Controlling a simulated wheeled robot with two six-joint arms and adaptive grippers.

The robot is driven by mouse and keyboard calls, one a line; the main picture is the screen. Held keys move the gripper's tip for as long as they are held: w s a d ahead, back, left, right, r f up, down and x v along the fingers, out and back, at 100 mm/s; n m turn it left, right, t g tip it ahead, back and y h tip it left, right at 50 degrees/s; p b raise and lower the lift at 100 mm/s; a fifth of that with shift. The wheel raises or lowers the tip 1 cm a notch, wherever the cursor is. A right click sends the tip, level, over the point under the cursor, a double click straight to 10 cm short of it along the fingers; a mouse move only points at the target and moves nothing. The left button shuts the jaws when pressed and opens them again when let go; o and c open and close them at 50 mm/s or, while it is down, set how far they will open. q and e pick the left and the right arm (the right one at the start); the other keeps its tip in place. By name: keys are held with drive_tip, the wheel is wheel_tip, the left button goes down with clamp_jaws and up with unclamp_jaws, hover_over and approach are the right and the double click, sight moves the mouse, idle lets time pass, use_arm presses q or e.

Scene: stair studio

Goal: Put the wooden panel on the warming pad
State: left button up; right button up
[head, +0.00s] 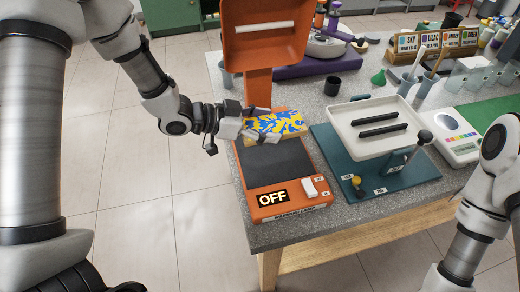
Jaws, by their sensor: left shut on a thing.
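The wooden panel (280,124), with a blue, yellow and white pattern on top and a pale wood edge, is at the far end of the warming pad. The warming pad (275,166) is a dark plate on an orange base with an OFF label and a white switch. My left gripper (257,127) comes in from the left and is shut on the panel's left side. The panel covers the far part of the pad; I cannot tell whether it touches the pad. My right arm shows at the right edge, its gripper out of view.
An orange upright head (262,40) rises behind the pad. To the right stand a teal base with a white tray (377,125), a black cup (332,86) and a white device with colour patches (452,140). A purple-based machine (318,62) is behind. Open floor lies left.

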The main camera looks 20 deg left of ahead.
sight(267, 151)
use_arm(q)
wheel_tip(267, 151, down, 7)
drive_tip(key=shift+a+f, duration=0.1)
drive_tip(key=shift+f, duration=0.05)
drive_tip(key=shift+w+f, duration=0.1)
drive_tip(key=shift+w, duration=0.05)
drive_tip(key=shift+f, duration=0.15)
drive_tip(key=o, duration=1.2)
